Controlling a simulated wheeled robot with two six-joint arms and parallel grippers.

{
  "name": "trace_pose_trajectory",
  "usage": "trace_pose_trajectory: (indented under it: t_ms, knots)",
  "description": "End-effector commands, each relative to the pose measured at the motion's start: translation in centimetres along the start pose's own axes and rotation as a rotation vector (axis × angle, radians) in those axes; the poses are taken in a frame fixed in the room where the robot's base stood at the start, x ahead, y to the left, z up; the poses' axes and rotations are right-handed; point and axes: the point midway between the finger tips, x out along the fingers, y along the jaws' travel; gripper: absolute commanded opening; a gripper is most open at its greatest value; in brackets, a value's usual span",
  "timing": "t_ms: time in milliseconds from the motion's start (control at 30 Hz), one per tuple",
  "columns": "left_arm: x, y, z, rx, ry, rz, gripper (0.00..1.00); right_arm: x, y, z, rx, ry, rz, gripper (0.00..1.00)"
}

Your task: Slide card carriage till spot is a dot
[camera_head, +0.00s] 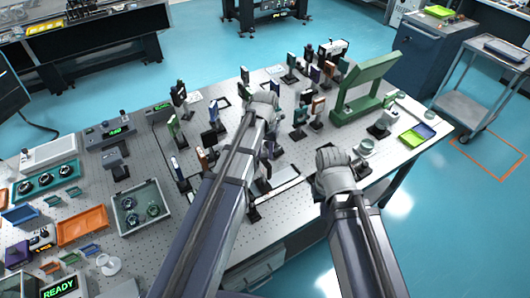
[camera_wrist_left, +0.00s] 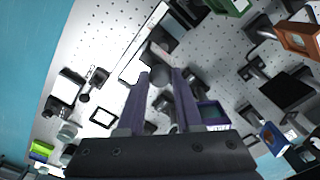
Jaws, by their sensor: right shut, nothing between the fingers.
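My left gripper (camera_head: 263,100) is over the middle of the optical table, among the mounts. In the left wrist view its two purple fingers (camera_wrist_left: 160,74) are apart. A grey rounded post or knob (camera_wrist_left: 162,80) shows between them; I cannot tell whether they touch it. Just beyond the fingertips a dark block with a light grey face (camera_wrist_left: 165,42) sits at a pale rail (camera_wrist_left: 135,62); it may be the card carriage. The rail also shows in the head view (camera_head: 280,188), partly hidden by my left arm. My right gripper (camera_head: 331,156) is shut and empty near the table's right front edge. I cannot make out a light spot.
A green frame (camera_head: 366,85) stands at the right back of the table. Several dark optic mounts (camera_head: 299,116) crowd the middle. Grey boxes, an orange tray (camera_head: 82,224) and a bin (camera_head: 140,208) fill the left. A trolley (camera_head: 463,105) stands beyond the right end.

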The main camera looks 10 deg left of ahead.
Motion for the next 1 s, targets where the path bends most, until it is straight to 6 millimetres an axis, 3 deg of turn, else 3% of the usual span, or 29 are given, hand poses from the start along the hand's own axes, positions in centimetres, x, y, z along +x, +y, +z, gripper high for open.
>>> trace_pose_trajectory:
  t_ms: [33,300,1000]
  knots:
    - [0.0,0.0,0.0,0.0,0.0,0.0,0.28,0.0,0.0,0.0,0.0,0.0,0.0,0.0]
    - [0.0,0.0,0.01,0.0,0.0,0.0,0.0,0.01,0.0,0.0,0.0,0.0,0.0,0.0]
    - [0.01,0.0,0.01,0.0,0.0,0.0,0.0,0.01,0.0,0.0,0.0,0.0,0.0,0.0]
